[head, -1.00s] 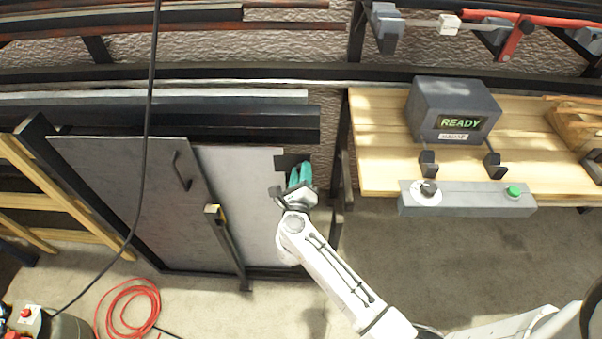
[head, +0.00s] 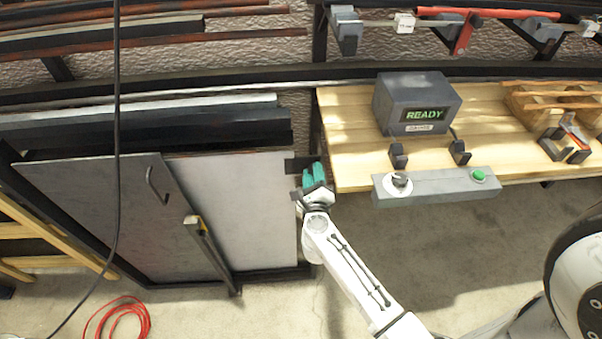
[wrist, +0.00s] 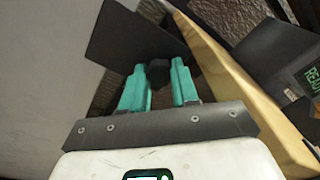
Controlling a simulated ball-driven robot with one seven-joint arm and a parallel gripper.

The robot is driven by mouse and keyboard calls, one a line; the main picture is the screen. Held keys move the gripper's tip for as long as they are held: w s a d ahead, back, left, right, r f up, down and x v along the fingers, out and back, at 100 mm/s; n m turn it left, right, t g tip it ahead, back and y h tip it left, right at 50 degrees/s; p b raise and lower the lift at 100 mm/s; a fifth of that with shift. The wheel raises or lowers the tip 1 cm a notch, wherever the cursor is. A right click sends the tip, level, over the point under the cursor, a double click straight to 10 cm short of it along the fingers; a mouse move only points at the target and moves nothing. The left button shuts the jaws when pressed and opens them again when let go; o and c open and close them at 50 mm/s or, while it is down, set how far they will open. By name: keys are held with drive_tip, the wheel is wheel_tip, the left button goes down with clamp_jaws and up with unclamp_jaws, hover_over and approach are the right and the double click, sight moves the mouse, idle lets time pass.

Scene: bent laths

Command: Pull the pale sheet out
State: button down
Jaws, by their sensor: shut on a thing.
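The pale sheet (head: 258,210) stands upright in a floor rack, its left part hidden behind a dark grey panel (head: 105,205). In the wrist view the sheet (wrist: 45,60) fills the left side. A dark plate (head: 296,165) is at the sheet's right edge, and a black knob (wrist: 158,72) shows in front of this plate in the wrist view. My gripper (head: 313,170) has teal fingers and is at the sheet's upper right edge. In the wrist view the gripper (wrist: 158,66) is shut on the black knob.
The wooden bench (head: 350,170) is close to the right of my gripper, with a grey READY box (head: 415,103) and control bar (head: 440,186). A slanted bar (head: 212,255) stands before the sheet. A black cable (head: 117,120) hangs at left. A red hose (head: 118,320) lies on the floor.

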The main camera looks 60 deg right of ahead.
drive_tip(key=c, duration=0.8)
unclamp_jaws()
drive_tip(key=shift+c, duration=0.2)
drive_tip(key=shift+a, duration=0.1)
drive_tip(key=b+v, duration=0.1)
drive_tip(key=v, duration=0.9)
drive_tip(key=shift+s+a+b, duration=0.2)
drive_tip(key=shift+a+b, duration=0.05)
drive_tip(key=shift+b, duration=0.1)
